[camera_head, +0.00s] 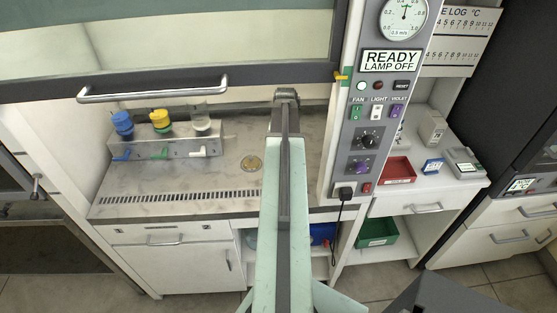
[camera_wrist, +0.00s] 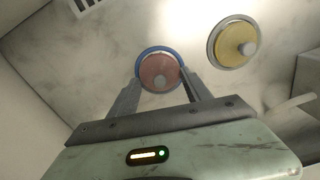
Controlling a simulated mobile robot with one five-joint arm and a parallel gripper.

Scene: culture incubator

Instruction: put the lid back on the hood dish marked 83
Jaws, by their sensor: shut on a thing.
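In the wrist view, my gripper (camera_wrist: 160,84) is shut on a round, blue-rimmed piece that looks like a lid (camera_wrist: 143,58). Its middle looks reddish, with a pale spot; I cannot tell whether a dish lies directly under it or whether they touch. A yellow round dish (camera_wrist: 228,42) with a grey rim and a pale spot lies to its right, apart from the fingers. In the head view, a small yellowish dish (camera_head: 250,164) sits on the hood floor, left of my gripper (camera_head: 286,96). My arm hides the held piece there. No number 83 is legible.
A rack (camera_head: 170,147) with blue, yellow and clear-topped vessels stands at the hood's left. The raised sash with its handle (camera_head: 153,89) hangs above. A control pillar (camera_head: 365,120) bounds the right side. The marbled floor (camera_head: 200,178) is clear at the front left.

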